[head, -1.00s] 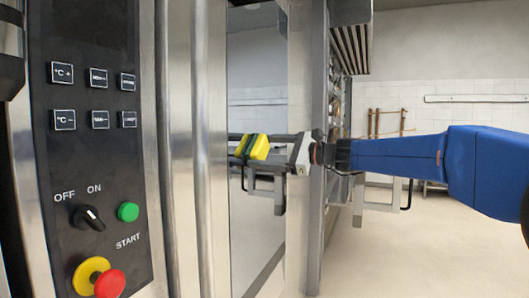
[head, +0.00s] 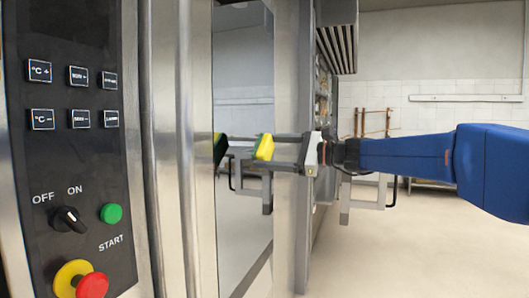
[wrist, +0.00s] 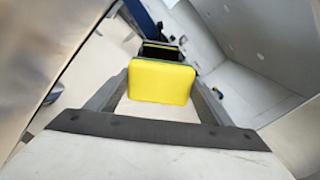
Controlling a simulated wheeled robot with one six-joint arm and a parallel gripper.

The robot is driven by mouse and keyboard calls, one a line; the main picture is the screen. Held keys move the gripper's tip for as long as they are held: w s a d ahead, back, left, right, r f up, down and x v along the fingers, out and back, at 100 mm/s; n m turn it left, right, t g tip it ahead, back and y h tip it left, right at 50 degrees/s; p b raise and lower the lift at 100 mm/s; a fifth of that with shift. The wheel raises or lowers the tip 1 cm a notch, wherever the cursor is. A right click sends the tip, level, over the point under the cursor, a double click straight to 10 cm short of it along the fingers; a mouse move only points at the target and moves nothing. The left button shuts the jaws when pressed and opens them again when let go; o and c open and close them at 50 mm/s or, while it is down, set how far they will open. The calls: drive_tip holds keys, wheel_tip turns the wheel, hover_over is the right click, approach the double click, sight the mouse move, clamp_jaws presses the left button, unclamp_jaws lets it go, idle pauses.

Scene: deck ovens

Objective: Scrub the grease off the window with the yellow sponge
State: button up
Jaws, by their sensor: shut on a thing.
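The yellow sponge (head: 264,147) with a dark green layer is held between the fingers of my gripper (head: 274,150), which is shut on it. The window (head: 243,90) is a tall reflective pane just left of the sponge. The sponge's reflection shows in the pane, with a clear gap between it and the real sponge, so the sponge stands off the glass. In the wrist view, the sponge (wrist: 162,84) sits between the finger ends, its yellow face toward the camera. I cannot make out any grease on the glass.
The oven's control panel (head: 75,130), with a knob and green, red and yellow buttons, is at the left. A metal post (head: 290,90) edges the window on the right. A wooden rack (head: 375,122) stands by the back wall. Open floor (head: 400,250) lies right.

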drive_tip(key=shift+v, duration=1.4)
drive_tip(key=shift+f, duration=0.1)
